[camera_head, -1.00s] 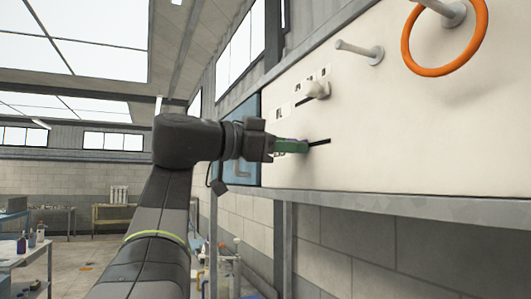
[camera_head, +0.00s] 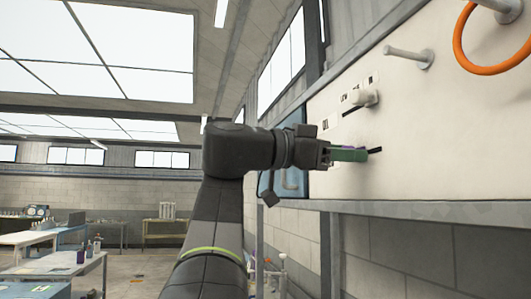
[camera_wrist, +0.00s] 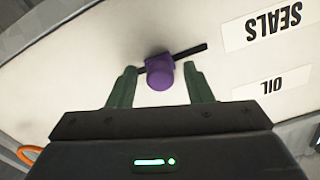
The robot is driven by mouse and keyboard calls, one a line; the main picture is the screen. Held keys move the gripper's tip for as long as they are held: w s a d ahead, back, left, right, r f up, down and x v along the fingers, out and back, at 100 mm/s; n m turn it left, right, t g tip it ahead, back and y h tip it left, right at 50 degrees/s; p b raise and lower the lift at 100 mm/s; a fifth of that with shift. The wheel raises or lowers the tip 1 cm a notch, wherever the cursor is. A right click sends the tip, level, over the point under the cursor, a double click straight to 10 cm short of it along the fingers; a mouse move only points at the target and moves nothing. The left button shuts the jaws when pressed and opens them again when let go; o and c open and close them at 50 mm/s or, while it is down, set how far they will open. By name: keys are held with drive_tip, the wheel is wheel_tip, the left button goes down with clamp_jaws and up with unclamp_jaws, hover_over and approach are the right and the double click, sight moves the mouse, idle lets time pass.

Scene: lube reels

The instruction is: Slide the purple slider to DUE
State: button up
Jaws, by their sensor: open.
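The purple slider (camera_wrist: 160,74) shows in the wrist view as a round knob on a dark slot (camera_wrist: 191,51) in the cream panel. My gripper (camera_wrist: 162,82) is open, with one green finger on each side of the knob. A small gap shows on each side. In the head view my gripper (camera_head: 360,154) reaches the panel at the lower slot (camera_head: 375,150), and its fingers hide most of the purple slider. No DUE label can be read in either view. Labels SEALS (camera_wrist: 274,22) and OIL (camera_wrist: 272,86) appear upside down in the wrist view.
A white slider knob (camera_head: 365,97) sits on an upper slot with small labels above it. A metal peg (camera_head: 408,56) and an orange ring (camera_head: 464,45) on another peg are at the upper right. A blue panel (camera_head: 296,180) stands behind my gripper.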

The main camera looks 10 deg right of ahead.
drive_tip(key=s+a+b, duration=0.1)
drive_tip(key=a+b, duration=0.1)
drive_tip(key=a, duration=1.1)
idle(0.4)
drive_tip(key=shift+w+d+p, duration=0.15)
drive_tip(key=shift+d+p, duration=0.25)
drive_tip(key=shift+d, duration=1.85)
drive_tip(key=shift+w+d+p, duration=0.2)
drive_tip(key=shift+d+p, duration=0.15)
drive_tip(key=shift+d, duration=1.85)
drive_tip(key=shift+w+d+p, duration=0.15)
drive_tip(key=shift+d+p, duration=0.25)
drive_tip(key=shift+d, duration=1.85)
drive_tip(key=shift+w, duration=0.1)
